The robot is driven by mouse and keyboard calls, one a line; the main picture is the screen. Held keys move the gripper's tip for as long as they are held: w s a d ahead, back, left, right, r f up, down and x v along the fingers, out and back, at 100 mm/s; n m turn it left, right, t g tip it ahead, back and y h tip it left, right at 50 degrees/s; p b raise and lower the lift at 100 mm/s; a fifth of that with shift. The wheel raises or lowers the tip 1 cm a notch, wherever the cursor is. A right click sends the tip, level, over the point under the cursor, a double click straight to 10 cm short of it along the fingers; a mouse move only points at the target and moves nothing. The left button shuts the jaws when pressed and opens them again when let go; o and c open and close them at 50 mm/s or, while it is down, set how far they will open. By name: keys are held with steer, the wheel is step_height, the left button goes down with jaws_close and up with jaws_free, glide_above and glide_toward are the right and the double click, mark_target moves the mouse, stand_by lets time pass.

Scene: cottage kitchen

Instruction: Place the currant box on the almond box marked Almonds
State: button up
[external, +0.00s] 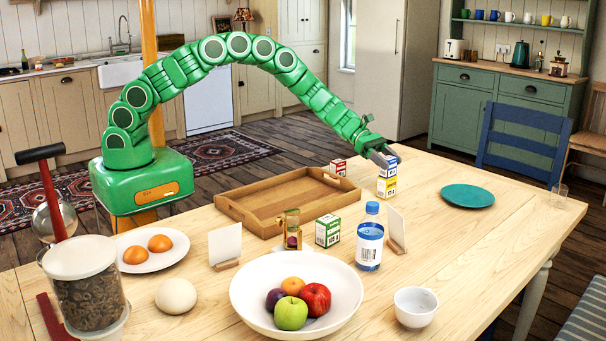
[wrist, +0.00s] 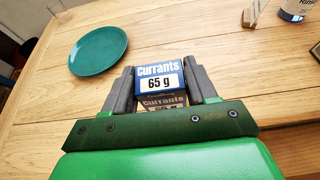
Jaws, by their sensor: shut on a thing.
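The currant box (external: 388,169) is blue and white; its label reads "Currants 65 g" in the wrist view (wrist: 160,78). My gripper (external: 387,160) is shut on it, with one finger on each side in the wrist view (wrist: 162,88). A yellow and white box (external: 387,188) shows directly below the currant box, in line with it; its lettering is too small to read, so I cannot tell if it is marked Almonds. I see no gap between the two boxes. In the wrist view a dim brownish lettered face shows below the blue label.
A teal plate (external: 467,195) lies to the right. A wooden tray (external: 240,211), a red box (external: 338,167) and a green box (external: 328,231) are to the left. A bottle (external: 370,240), a card stand (external: 396,229) and a fruit bowl (external: 253,294) stand nearer the camera.

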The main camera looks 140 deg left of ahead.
steer(key=o, duration=1.1)
steer(key=shift+c, duration=0.2)
steer(key=shift+r, duration=0.15)
steer(key=v, duration=1.2)
